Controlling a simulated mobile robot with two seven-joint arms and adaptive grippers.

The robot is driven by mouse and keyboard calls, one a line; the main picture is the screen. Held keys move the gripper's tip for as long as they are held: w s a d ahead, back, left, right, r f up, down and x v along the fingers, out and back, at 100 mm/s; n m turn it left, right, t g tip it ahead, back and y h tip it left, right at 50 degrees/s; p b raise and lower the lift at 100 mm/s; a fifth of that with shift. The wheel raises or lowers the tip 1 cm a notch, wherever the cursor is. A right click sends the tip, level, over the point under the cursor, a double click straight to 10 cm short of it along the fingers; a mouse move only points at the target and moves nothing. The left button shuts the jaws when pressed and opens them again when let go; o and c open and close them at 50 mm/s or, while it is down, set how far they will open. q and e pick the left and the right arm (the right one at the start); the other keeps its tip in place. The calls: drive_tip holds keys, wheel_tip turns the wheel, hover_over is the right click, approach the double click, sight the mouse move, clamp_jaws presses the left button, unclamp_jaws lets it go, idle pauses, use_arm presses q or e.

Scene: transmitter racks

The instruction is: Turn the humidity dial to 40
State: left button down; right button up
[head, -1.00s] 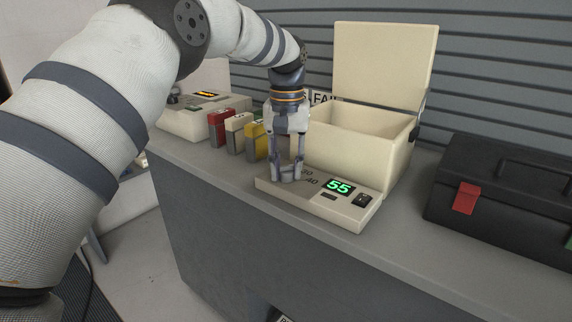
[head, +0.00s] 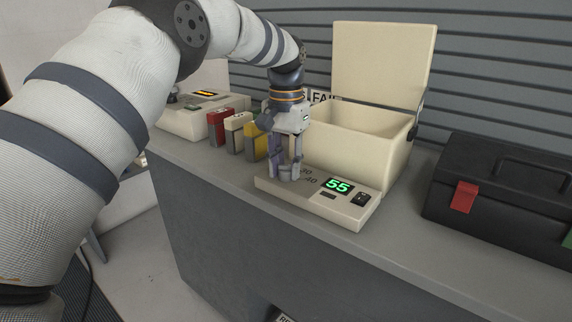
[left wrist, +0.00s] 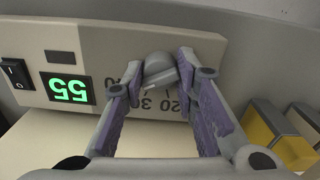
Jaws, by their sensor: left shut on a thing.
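The humidity dial (left wrist: 158,68) is a grey knob on the cream control panel (head: 345,214) at the front of an open cream box. Printed numbers, with 20, 30 and 40 legible, sit around it in the left wrist view. My left gripper (head: 286,174) points down over the panel and is shut on the dial, one finger on each side. Its purple-padded fingers hide most of the dial in the head view. The green display (head: 338,185) reads 55. My right gripper is not in view.
The open cream box (head: 358,138) stands right behind the panel, lid up. A black rocker switch (head: 361,199) is right of the display. Red, cream and yellow blocks (head: 235,132) stand to the left. A black toolbox (head: 500,195) is at the right.

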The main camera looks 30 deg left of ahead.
sight(286, 165)
use_arm(q)
drive_tip(key=c, duration=1.3)
unclamp_jaws()
drive_tip(key=shift+r, duration=6)
